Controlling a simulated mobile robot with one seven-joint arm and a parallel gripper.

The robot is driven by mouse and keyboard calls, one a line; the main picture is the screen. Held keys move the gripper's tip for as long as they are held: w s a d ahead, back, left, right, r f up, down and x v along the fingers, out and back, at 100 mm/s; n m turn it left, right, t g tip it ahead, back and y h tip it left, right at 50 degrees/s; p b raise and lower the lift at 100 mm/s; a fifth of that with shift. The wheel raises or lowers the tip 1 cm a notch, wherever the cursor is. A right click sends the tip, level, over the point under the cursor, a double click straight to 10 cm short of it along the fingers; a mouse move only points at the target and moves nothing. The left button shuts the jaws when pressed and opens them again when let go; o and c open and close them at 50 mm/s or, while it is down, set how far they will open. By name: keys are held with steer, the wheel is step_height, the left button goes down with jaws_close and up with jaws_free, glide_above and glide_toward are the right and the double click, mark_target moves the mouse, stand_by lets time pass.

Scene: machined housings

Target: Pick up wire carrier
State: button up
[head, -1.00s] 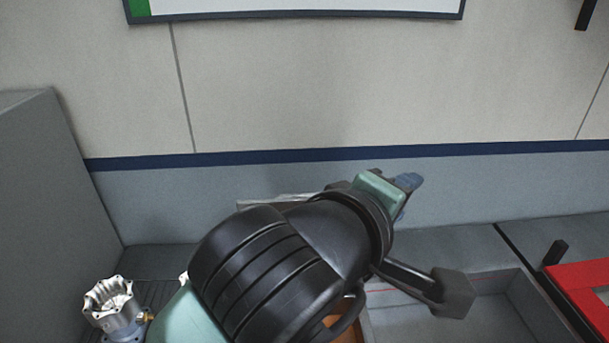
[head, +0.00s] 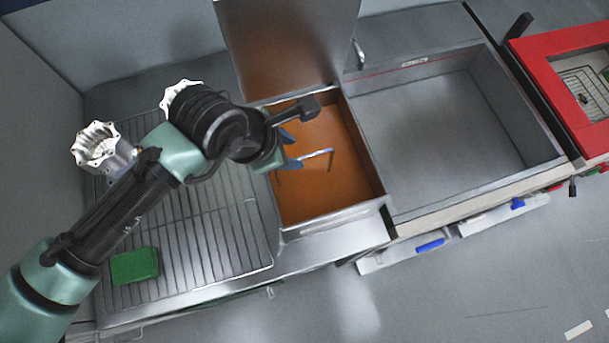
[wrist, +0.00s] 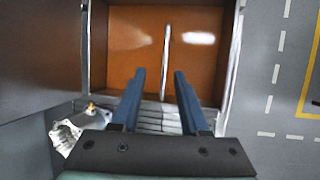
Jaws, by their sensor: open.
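The wire carrier (head: 316,155) shows as a thin, pale metal bar with bent-down ends inside an orange-brown tank (head: 352,120). In the wrist view the bar (wrist: 166,50) runs lengthwise, its near end between the fingers as seen there. My gripper (head: 290,149) is over the left part of the tank, with its blue fingers beside the bar's left end. The fingers are apart in the wrist view (wrist: 160,73) and hold nothing. I cannot tell the height gap between fingers and bar. The rest of the carrier is hard to make out.
The tank's raised lid (head: 280,45) stands behind it. A wire rack (head: 215,225) on the left carries metal housings (head: 100,148) and a green block (head: 134,265). An empty grey basin (head: 440,125) is on the right, with a red frame (head: 555,60) beyond.

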mark_target(303, 156)
steer(key=x, duration=0.1)
steer(key=p+x, duration=0.1)
steer(key=x, duration=0.1)
steer(key=p+x, duration=0.1)
steer(key=x, duration=0.1)
steer(key=shift+s+d+f, duration=0.2)
steer(key=shift+d+f, duration=0.05)
steer(key=shift+d, duration=0.1)
steer(key=shift+c, duration=0.3)
jaws_close()
steer(key=shift+r, duration=0.1)
stand_by(0.8)
